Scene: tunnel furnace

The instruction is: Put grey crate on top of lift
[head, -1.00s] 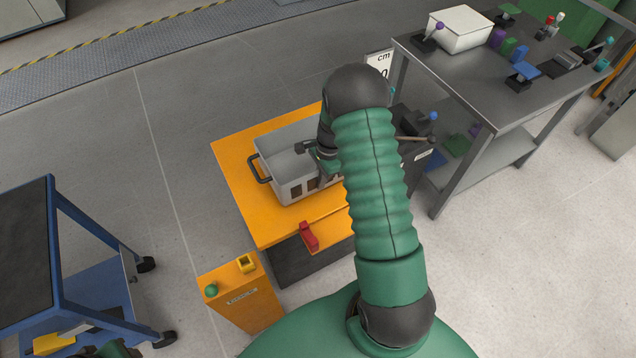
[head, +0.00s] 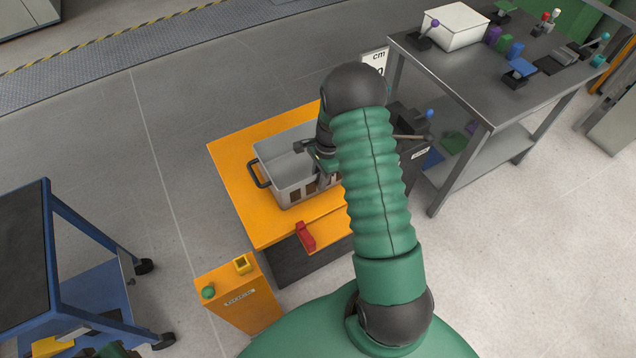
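The grey crate (head: 285,168) sits upright on the orange top of the lift (head: 235,157). A black handle shows on its left side, and its right part is hidden behind my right arm. My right gripper (head: 310,150) is at the crate, over its inside near the right part. Its fingers are small and partly covered by the arm, so I cannot tell whether they are open or shut, or touching the crate.
An orange control post (head: 240,300) with green and yellow buttons stands at the lift's front left. A red pedal-like part (head: 305,236) is on the lift's front edge. A blue cart (head: 60,270) stands left. A grey metal table (head: 480,90) with a white box (head: 457,25) stands right.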

